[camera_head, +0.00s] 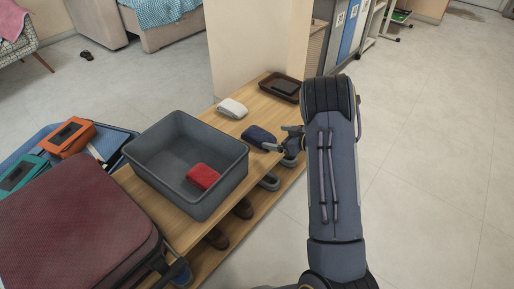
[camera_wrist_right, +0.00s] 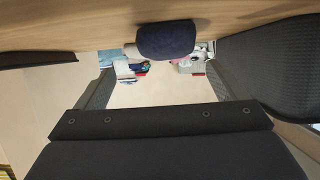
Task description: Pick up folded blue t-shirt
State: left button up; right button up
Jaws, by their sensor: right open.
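The folded blue t-shirt (camera_head: 258,138) is a small dark navy bundle lying on the wooden bench (camera_head: 226,129). It also shows in the right wrist view (camera_wrist_right: 166,40), at the top centre between my fingers. My right gripper (camera_head: 281,139) is open and empty, just to the right of the t-shirt at the bench's edge. Its two fingers show spread apart in the wrist view (camera_wrist_right: 160,86). The t-shirt appears beyond the fingertips, not gripped. My left gripper is in neither view.
A grey bin (camera_head: 185,123) holding a red folded item (camera_head: 203,177) stands left of the t-shirt. A white folded item (camera_head: 232,108) and a dark tray (camera_head: 284,80) lie farther back. A maroon suitcase (camera_head: 80,215) fills the lower left. Shoes sit on the shelf below.

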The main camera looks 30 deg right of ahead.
aim_at(261, 136)
jog(key=shift+w+a+f, duration=0.3)
jog(key=shift+f, duration=0.1)
jog(key=b+x, duration=0.1)
jog(key=x, duration=0.1)
jog(key=b+x, duration=0.1)
jog(key=x, duration=0.1)
jog(key=b+x, duration=0.1)
jog(key=x, duration=0.1)
jog(key=shift+w+a+f, duration=0.1)
jog(key=shift+w+a, duration=0.15)
jog(key=shift+a, duration=0.2)
jog(key=shift+c, duration=0.3)
jog(key=c, duration=1.1)
